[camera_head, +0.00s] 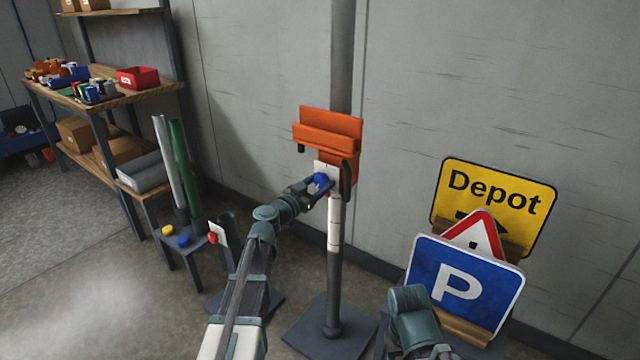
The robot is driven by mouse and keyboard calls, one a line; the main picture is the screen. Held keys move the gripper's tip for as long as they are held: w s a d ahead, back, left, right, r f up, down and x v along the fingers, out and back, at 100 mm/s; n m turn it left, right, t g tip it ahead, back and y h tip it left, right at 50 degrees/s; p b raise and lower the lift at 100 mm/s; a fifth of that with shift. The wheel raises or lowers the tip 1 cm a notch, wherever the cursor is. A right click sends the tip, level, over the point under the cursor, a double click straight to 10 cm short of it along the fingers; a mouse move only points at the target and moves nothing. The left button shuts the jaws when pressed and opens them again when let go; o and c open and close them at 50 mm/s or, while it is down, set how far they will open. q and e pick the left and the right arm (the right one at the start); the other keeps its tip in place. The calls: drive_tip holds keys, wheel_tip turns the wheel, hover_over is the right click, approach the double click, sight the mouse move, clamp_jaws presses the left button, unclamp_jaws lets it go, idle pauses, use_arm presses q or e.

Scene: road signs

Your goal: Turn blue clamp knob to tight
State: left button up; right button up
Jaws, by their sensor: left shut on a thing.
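The blue clamp knob (321,180) sits on the front of the clamp on the upright post (335,240), just below an orange bracket (328,132). A white plate (327,169) shows right behind the knob. My left gripper (322,186) reaches up to the post from the lower left and is shut on the blue knob. Its fingers partly cover the knob's edges. The knob's turn angle cannot be read at this size. My right arm shows at the bottom right, and its gripper is out of view.
A rack with Depot (493,190), triangle (477,233) and blue P (465,283) signs stands right. A small stand with yellow (168,229) and blue knobs and two poles stands left. Shelving (130,95) stands behind it. The post's base plate (330,328) lies on the floor.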

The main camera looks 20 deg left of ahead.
use_arm(q)
drive_tip(key=o, duration=1.4)
drive_tip(key=shift+s, duration=0.1)
drive_tip(key=v, duration=1.3)
drive_tip(key=shift+s+a, duration=0.1)
drive_tip(key=shift+s, duration=0.2)
drive_tip(key=s+d+f+m+g+h+p, duration=0.1)
drive_tip(key=s+d+g+p, duration=0.25)
drive_tip(key=d, duration=0.35)
drive_tip(key=s+d+m+g+p, duration=0.1)
drive_tip(key=s+d+g+p, duration=0.3)
drive_tip(key=d, duration=0.4)
drive_tip(key=s+d+f+m+g+h+p, duration=0.1)
drive_tip(key=s+d+g+p, duration=0.1)
drive_tip(key=d+g+p, duration=0.4)
drive_tip(key=s+n+g+y+p, duration=0.1)
drive_tip(key=s+y+p, duration=0.1)
drive_tip(key=s+y, duration=0.1)
drive_tip(key=s+r+n+g+y+p, duration=0.1)
drive_tip(key=s+y+p, duration=0.2)
drive_tip(key=s, duration=0.3)
drive_tip(key=s+r+n+g+y+p, duration=0.1)
drive_tip(key=s+n+g+y+p, duration=0.1)
drive_tip(key=s+y+p, duration=0.1)
drive_tip(key=shift+s+d+y, duration=0.3)
drive_tip(key=shift+s+d, duration=0.05)
drive_tip(key=shift+s, duration=0.4)
